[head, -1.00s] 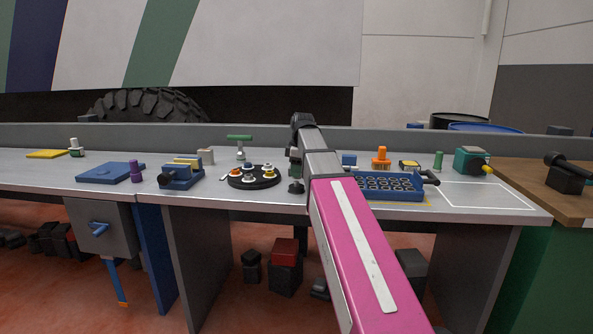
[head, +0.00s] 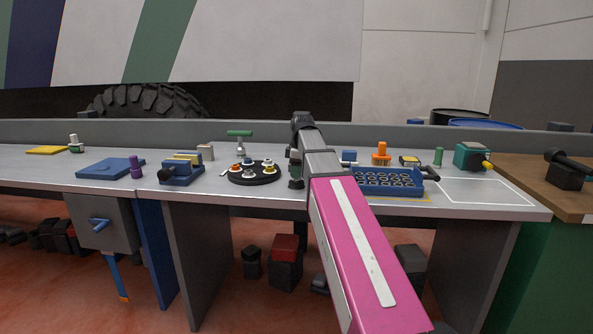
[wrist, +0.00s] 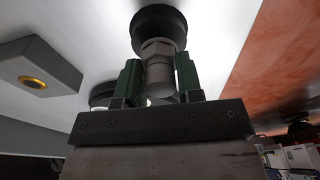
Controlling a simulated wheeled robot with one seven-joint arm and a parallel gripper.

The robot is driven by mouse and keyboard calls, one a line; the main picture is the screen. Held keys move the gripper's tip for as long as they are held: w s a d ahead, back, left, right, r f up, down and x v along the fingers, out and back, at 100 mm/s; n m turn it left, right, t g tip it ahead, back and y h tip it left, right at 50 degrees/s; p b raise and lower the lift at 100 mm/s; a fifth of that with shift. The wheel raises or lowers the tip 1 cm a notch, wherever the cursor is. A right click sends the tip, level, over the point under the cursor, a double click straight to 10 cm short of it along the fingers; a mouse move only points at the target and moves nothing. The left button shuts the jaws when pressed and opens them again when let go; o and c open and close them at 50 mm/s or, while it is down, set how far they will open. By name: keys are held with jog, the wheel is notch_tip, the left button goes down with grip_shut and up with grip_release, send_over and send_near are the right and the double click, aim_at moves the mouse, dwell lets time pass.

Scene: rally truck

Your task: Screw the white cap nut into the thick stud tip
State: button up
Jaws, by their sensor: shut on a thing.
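In the wrist view my gripper (wrist: 159,78) has its two green fingers closed around a pale grey piece, which I take for the white cap nut (wrist: 160,74). Just beyond the fingertips is a grey hex-shaped part (wrist: 158,48), in line with it, against a dark round piece (wrist: 158,20). I cannot tell which of these is the thick stud tip, nor whether any thread is engaged. In the head view my arm hides most of the gripper; a dark upright shape (head: 296,170) shows beside it.
A black round tray (head: 253,178) with several small nuts lies left of my arm. A blue holed tray (head: 390,190) is right of it. In the wrist view a grey block with a brass-ringed hole (wrist: 35,80) is at left, and the red floor (wrist: 275,60) shows past the bench edge.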

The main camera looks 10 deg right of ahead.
jog(key=shift+f, duration=0.2)
jog(key=o, duration=1)
jog(key=r, duration=0.3)
jog(key=d+r, duration=0.1)
jog(key=r, duration=0.6)
jog(key=shift+s+d+r, duration=0.15)
jog(key=shift+s+r, duration=0.05)
jog(key=shift+r, duration=0.2)
